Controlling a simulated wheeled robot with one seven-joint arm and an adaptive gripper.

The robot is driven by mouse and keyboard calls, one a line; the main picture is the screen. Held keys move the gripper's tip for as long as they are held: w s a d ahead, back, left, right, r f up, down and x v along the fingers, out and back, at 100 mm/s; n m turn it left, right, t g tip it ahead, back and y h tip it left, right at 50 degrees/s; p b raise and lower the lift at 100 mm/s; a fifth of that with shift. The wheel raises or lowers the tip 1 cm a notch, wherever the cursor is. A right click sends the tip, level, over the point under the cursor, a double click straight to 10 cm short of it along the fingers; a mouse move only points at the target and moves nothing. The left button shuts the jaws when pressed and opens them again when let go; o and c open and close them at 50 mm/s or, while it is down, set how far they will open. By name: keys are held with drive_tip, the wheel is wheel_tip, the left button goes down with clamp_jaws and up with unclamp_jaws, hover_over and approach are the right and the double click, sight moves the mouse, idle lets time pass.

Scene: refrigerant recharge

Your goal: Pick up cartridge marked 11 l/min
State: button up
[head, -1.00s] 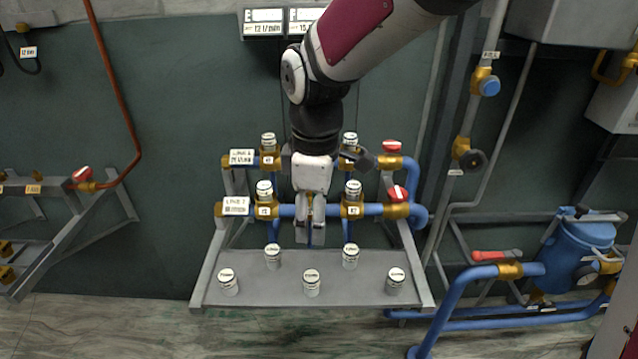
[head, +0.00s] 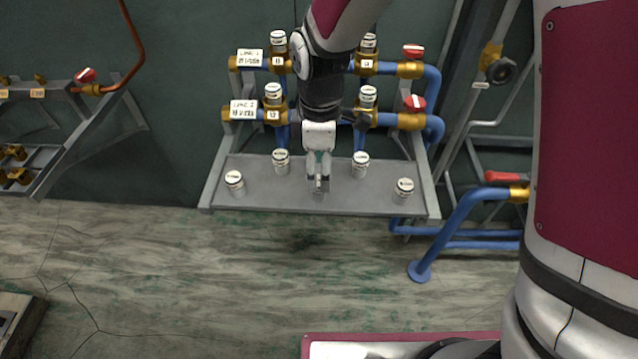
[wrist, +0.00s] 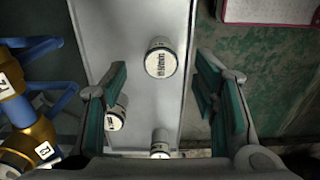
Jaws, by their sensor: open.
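Several white cylindrical cartridges with printed tops stand upright on a grey shelf (head: 300,198). One cartridge (wrist: 161,58) lies between the two green-padded fingers of my gripper (wrist: 160,82) in the wrist view, with visible gaps on both sides. Its print is too small to read for certain. My gripper is open and empty. I cannot tell which cartridge is marked 11 l/min.
Other shelf cartridges stand at the left (head: 235,183), back left (head: 281,162), back right (head: 360,164) and right (head: 403,190). Behind the shelf are blue pipes with brass fittings, more cartridges (head: 273,96) and red-handled valves (head: 414,103).

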sight(319, 180)
wheel_tip(319, 180, down, 4)
drive_tip(key=shift+a+f, duration=0.1)
drive_tip(key=shift+f, duration=0.15)
clamp_jaws()
idle(0.3)
